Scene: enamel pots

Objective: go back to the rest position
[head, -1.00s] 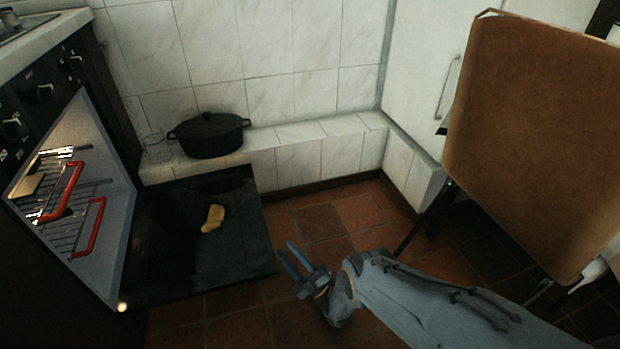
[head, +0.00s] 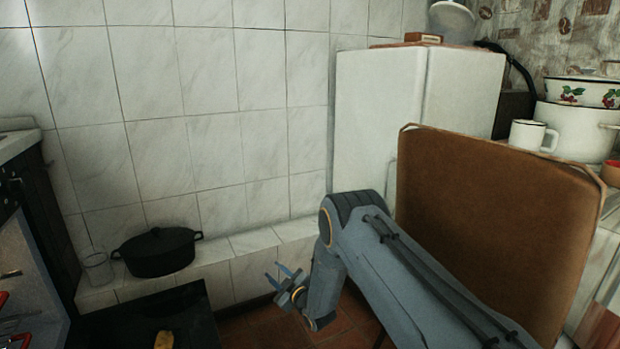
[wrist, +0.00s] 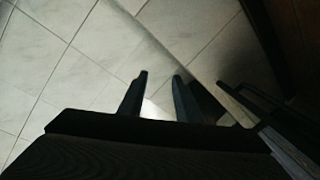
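My gripper (head: 285,278) hangs at the end of my grey arm, low in front of the tiled ledge in the head view. In the wrist view, my gripper (wrist: 160,98) has its two fingers apart with nothing between them. Pale wall tiles show beyond the fingertips.
A black pot (head: 160,252) and a clear glass (head: 97,268) stand on the tiled ledge (head: 255,268) at left. A yellow object (head: 164,340) lies on the dark open oven door (head: 170,312). A brown chair back (head: 490,230) stands close right of my arm. A white cabinet (head: 380,120) is behind.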

